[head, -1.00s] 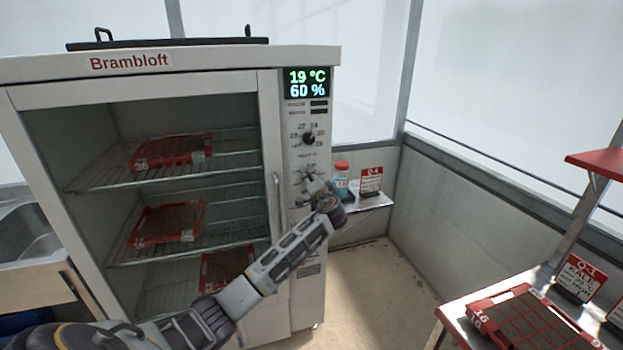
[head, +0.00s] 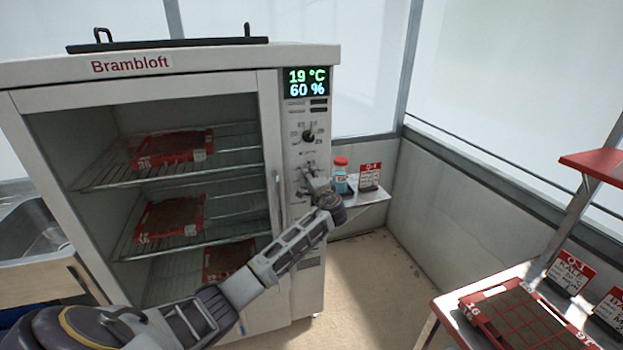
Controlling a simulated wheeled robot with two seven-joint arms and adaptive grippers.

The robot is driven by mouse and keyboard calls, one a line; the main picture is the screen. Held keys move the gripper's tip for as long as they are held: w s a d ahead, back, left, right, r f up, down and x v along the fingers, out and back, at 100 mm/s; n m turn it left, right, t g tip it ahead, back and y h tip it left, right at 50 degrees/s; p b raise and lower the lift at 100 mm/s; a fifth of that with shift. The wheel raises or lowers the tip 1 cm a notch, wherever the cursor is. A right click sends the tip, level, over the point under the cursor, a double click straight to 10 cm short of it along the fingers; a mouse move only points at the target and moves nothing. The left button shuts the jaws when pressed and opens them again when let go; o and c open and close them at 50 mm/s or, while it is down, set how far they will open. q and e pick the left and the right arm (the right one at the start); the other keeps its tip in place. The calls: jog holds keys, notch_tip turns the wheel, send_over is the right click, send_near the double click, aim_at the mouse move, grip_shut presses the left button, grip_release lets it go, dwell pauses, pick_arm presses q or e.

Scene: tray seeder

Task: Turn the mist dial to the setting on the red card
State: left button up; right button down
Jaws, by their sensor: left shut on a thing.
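The white cabinet's control panel has a lit display (head: 307,82) reading 19 °C and 60 %. Below it is a black dial (head: 309,136) with numbers around it, clear of my gripper. My left gripper (head: 309,181) is at the lower part of the panel, shut on the mist dial, which its fingers and wrist mostly hide. The dial's pointer and scale cannot be read. A red-topped card (head: 370,176) stands on the small side shelf right of the cabinet; its heading looks like Q-4, and its smaller print is too small to read. My right gripper is out of view.
A bottle with a red cap (head: 341,177) stands beside the card on the shelf (head: 366,200). The cabinet's glass door, with handle (head: 278,205), is shut over red trays on racks. A bench with a red tray (head: 471,312) and cards is at the lower right. Floor between is clear.

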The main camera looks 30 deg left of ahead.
pick_arm(q)
jog(key=o, duration=1)
jog(key=shift+w+d, duration=0.1)
jog(key=shift+v, duration=6)
jog(key=shift+f, duration=0.1)
